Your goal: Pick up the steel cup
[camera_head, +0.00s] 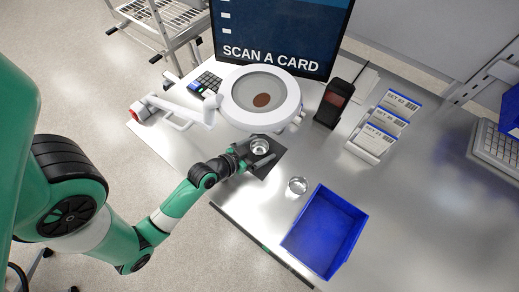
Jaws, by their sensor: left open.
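A small round shiny metal cup (259,145) stands on a dark square mat (272,167) on the steel table. My left gripper (262,157) reaches in from the left over the mat. Its fingers are open and close to the cup's near side; I cannot tell whether they touch it. A second small round shiny metal dish (297,186) stands on bare table to the right of the mat. The picture is too small to show what is in either one. My right gripper is out of view.
A round white magnifier lamp (261,97) hangs just behind the cup. A blue bin (325,231) stands at the front right. A black scanner (334,102), a card rack (378,135) and a screen (280,35) stand behind. The table right of the bin is clear.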

